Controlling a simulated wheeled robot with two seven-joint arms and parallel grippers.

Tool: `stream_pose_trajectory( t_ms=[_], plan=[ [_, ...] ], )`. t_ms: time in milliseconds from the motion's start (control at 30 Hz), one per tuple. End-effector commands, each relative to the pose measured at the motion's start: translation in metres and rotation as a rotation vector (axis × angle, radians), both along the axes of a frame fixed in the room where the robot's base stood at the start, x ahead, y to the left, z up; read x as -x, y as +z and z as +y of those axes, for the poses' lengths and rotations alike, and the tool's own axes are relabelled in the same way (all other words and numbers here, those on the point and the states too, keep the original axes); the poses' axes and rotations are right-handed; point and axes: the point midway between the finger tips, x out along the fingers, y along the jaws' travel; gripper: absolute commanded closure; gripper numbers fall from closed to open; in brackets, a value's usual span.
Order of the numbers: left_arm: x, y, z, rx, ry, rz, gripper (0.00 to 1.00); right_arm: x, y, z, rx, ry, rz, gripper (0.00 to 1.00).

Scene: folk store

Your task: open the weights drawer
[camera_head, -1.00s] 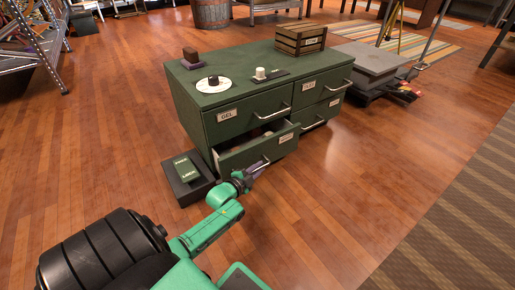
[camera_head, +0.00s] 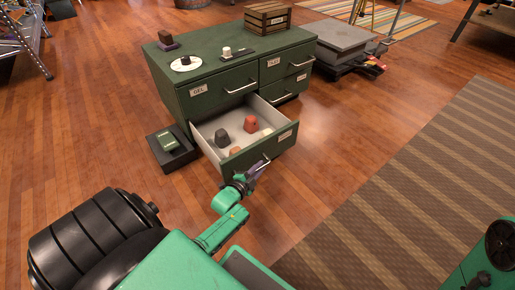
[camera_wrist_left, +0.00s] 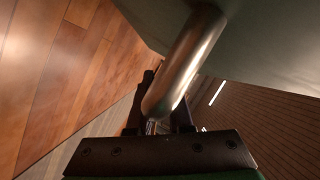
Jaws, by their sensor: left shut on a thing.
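The lower left drawer (camera_head: 253,153) of the green cabinet (camera_head: 182,76) stands well pulled out; I cannot read its label. Its pale inside holds a dark grey weight (camera_head: 222,138), a reddish weight (camera_head: 251,124) and smaller pale and orange pieces. My left gripper (camera_head: 257,170) is shut on the drawer's metal handle (camera_head: 267,159) at the front. The left wrist view shows the handle bar (camera_wrist_left: 186,60) running down between the dark fingers, against the green drawer front. My right gripper is out of view.
The other cabinet drawers are shut. A dark tray with a green box (camera_head: 167,141) sits on the floor left of the open drawer. A wooden crate (camera_head: 268,17) and small objects stand on top. A platform scale (camera_head: 340,38) is behind right.

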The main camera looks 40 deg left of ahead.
Motion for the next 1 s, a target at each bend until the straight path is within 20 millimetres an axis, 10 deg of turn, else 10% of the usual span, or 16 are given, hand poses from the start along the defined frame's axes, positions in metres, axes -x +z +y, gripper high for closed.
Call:
stream_pose_trajectory(
  t_ms=[433,467,533,1000],
  plan=[
    [0.001,-0.001,-0.001,0.0,0.001,0.003,1.0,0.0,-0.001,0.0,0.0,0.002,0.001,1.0],
    [0.001,-0.001,-0.001,0.0,0.001,0.003,0.7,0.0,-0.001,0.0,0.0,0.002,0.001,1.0],
    [0.001,-0.001,-0.001,0.0,0.001,0.003,0.52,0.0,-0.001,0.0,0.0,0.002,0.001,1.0],
    [0.017,0.007,-0.001,0.0,0.001,0.003,0.52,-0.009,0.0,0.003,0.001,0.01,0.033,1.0]
  ],
)
